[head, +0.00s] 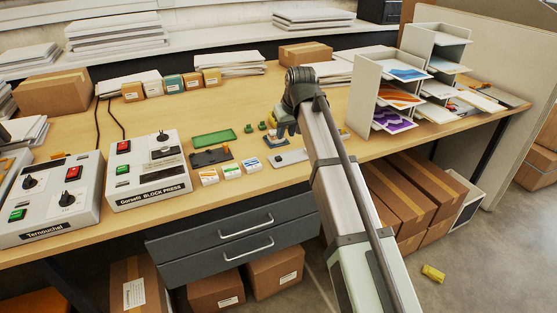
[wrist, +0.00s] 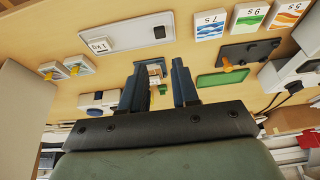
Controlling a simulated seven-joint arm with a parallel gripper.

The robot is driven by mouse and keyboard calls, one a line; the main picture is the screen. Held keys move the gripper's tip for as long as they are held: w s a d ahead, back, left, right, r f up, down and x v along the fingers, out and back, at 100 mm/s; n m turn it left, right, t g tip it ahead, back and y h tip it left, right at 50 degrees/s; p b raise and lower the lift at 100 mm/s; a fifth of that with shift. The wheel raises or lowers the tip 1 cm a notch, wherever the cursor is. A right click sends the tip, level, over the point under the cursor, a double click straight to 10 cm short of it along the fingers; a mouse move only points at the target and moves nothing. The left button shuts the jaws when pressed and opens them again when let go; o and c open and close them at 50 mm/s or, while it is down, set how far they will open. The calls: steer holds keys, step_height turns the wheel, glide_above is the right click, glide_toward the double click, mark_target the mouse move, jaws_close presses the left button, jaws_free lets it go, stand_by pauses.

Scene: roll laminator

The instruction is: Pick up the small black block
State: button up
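My gripper (wrist: 158,86) is open, its two dark fingers apart and pointing down at the table in the wrist view. In the head view my gripper (head: 284,127) hovers over the middle of the table. Between and beyond the fingers lies a small dark blue tray (wrist: 146,62) with small pieces on it, partly hidden by the fingers. A small dark piece shows close to the left finger; I cannot tell whether it is the black block. A flat black plate (wrist: 262,50) with an orange knob lies to the right; it also shows in the head view (head: 211,157).
A grey tray (wrist: 125,32) holds a white block marked 1kg. A green tray (wrist: 221,79) and several labelled blocks (wrist: 249,17) lie nearby. A block press (head: 148,172) stands left; a shelf rack (head: 366,90) stands right.

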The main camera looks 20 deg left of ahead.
mark_target(278, 157)
steer(key=x, duration=1.3)
steer(key=shift+w+a+f, duration=0.2)
jaws_close()
